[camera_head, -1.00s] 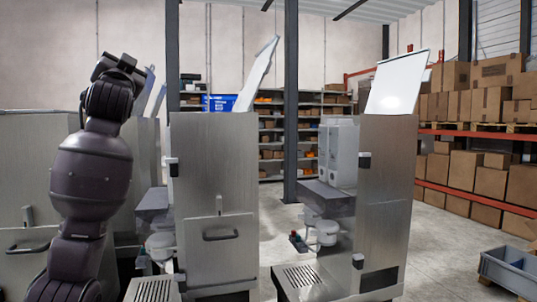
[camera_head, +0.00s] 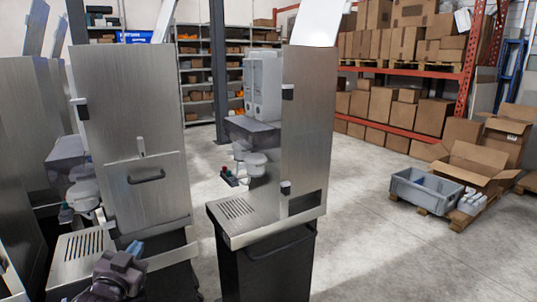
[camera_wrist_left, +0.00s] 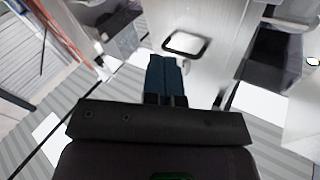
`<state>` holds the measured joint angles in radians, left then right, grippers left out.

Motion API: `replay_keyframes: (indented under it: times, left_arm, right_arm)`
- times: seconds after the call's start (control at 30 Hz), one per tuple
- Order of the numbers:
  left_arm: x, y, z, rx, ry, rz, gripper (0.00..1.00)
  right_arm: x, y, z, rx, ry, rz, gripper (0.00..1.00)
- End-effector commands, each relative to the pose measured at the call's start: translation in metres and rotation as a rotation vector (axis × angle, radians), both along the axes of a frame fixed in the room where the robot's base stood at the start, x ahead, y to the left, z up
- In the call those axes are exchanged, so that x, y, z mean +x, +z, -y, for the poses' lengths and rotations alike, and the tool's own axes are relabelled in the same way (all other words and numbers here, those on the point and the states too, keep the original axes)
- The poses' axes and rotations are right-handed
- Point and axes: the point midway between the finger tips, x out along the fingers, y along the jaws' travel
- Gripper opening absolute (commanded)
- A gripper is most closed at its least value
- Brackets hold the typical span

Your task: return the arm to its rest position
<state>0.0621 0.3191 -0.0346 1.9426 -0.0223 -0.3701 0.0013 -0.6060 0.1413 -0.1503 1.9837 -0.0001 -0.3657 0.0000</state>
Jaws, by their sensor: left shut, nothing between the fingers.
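My left gripper (camera_head: 135,248) shows low at the left in the head view, in front of the left steel dispenser (camera_head: 130,120). Its dark arm comes up from the bottom edge, mostly out of the picture. In the left wrist view its two blue fingers (camera_wrist_left: 166,75) lie side by side, shut, with nothing between them. A metal panel with a handle (camera_wrist_left: 186,43) shows beyond the fingertips. My right gripper is in neither view.
A second dispenser (camera_head: 305,130) with a slotted tray (camera_head: 240,207) stands in the middle. A grey crate (camera_head: 425,188) and open cartons (camera_head: 470,165) sit at the right. Open concrete floor (camera_head: 370,235) lies between.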

Motion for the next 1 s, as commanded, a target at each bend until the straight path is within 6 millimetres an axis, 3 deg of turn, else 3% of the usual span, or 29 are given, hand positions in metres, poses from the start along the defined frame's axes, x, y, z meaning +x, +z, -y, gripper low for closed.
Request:
replay_keyframes:
  times: [0.03,0.2,0.5,0.6,0.73,1.0]
  left_arm:
    - [-0.017,-0.028,0.005,-0.025,-0.005,-0.049,0.00]
    - [-0.076,-0.108,0.022,-0.099,-0.003,-0.203,0.00]
    - [-0.197,-0.220,0.038,-0.203,0.057,-0.468,0.00]
    - [-0.230,-0.242,0.035,-0.222,0.087,-0.532,0.00]
    - [-0.258,-0.259,0.032,-0.230,0.111,-0.584,0.00]
    - [-0.269,-0.264,0.030,-0.229,0.120,-0.602,0.00]
  right_arm:
    - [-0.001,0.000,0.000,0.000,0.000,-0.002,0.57]
    - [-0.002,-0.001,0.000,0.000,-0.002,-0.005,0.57]
    - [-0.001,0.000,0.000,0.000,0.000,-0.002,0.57]
    - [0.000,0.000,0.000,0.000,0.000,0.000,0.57]
    - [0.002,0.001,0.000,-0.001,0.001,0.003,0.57]
    - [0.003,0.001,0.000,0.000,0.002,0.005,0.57]
